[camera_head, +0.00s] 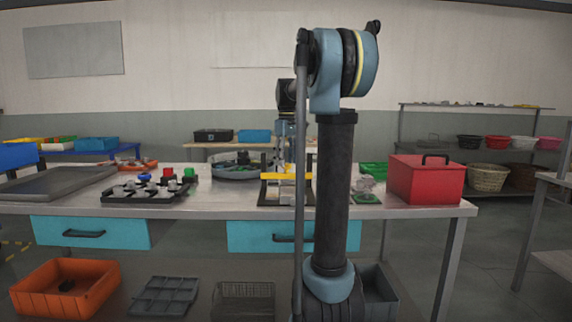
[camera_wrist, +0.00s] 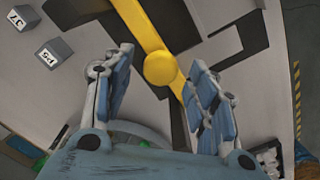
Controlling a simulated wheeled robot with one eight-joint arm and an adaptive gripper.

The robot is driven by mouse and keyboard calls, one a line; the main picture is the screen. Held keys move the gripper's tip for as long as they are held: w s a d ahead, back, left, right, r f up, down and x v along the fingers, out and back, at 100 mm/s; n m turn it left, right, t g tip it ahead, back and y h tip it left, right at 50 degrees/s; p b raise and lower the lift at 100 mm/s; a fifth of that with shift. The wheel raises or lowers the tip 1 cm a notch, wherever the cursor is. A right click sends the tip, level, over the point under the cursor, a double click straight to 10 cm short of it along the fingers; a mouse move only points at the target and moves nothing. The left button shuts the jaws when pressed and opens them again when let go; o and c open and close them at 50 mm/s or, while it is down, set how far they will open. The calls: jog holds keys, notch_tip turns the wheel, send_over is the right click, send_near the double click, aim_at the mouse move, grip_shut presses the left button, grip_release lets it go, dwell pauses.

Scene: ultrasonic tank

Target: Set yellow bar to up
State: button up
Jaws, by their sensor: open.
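The yellow bar (camera_head: 272,176) lies roughly level across a dark and pale fixture (camera_head: 264,195) on the workbench in the head view. In the wrist view the yellow bar (camera_wrist: 148,32) runs from the top edge down to a round yellow knob (camera_wrist: 160,68), and a part continues past it toward the right finger. My gripper (camera_wrist: 161,60) is open, with one finger on each side of the knob. Whether either finger touches it I cannot tell. In the head view my gripper (camera_head: 283,157) is above the fixture, partly hidden by my arm.
Two grey labelled blocks (camera_wrist: 54,52) lie on the pale surface in the wrist view. On the bench, a black tray (camera_head: 148,192) of parts stands left, a round grey tray (camera_head: 236,172) behind, and a red box (camera_head: 425,182) right. Bare bench (camera_head: 215,202) lies left of the fixture.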

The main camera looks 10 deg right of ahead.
aim_at(287, 164)
jog(key=shift+f, duration=0.65)
grip_shut()
jog(key=shift+w+r, duration=0.1)
jog(key=shift+r, duration=3.15)
grip_release()
jog(key=shift+r, duration=0.15)
notch_tip(287, 164, up, 12)
